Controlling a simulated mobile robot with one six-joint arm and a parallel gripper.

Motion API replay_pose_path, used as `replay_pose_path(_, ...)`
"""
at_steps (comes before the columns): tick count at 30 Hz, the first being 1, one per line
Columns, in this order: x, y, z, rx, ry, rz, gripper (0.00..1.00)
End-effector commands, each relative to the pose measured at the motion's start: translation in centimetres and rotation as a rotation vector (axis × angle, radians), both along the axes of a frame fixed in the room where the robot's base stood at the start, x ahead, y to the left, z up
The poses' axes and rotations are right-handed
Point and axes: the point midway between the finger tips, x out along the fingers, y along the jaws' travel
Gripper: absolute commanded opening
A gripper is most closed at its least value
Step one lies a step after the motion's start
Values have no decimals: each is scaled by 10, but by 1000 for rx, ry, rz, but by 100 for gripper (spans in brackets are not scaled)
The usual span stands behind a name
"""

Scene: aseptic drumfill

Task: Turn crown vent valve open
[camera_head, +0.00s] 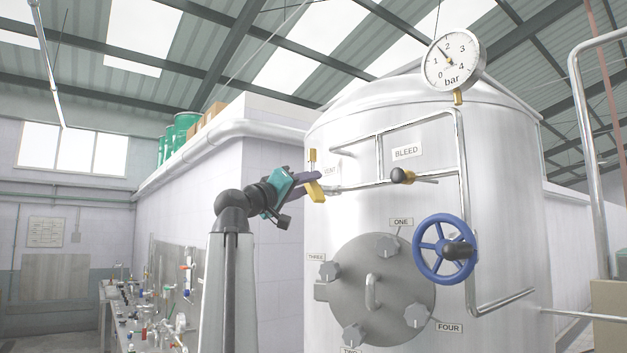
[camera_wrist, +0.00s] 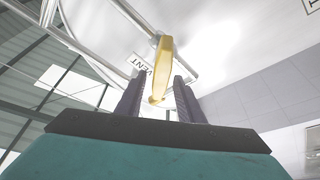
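The crown vent valve has a yellow lever (camera_head: 315,191) on the pipe at the tank's upper left, beside the VENT label (camera_head: 331,171). A small yellow piece (camera_head: 312,156) stands upright above the pipe there. In the wrist view the yellow lever (camera_wrist: 163,62) runs lengthwise, its lower end between my two dark fingers. My gripper (camera_head: 315,177) is at the lever in the head view; its fingers (camera_wrist: 160,84) stand apart with gaps showing beside the lever. Contact cannot be told. The VENT label (camera_wrist: 141,66) shows partly behind the left finger.
The steel tank (camera_head: 505,170) carries a pressure gauge (camera_head: 450,61), a BLEED valve (camera_head: 402,175), a blue handwheel (camera_head: 444,249) and a round hatch (camera_head: 375,265) with several knobs. Pipes run close around the vent valve. A cluttered bench (camera_head: 150,318) stands at lower left.

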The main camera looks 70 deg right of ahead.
Motion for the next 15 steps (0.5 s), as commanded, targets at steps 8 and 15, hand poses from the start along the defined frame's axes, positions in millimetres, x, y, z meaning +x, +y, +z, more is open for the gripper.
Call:
replay_pose_path(8, 8, 30, -10, 1, 0, 1, 34)
replay_pose_path(15, 17, 55, -18, 0, -1, 1, 34)
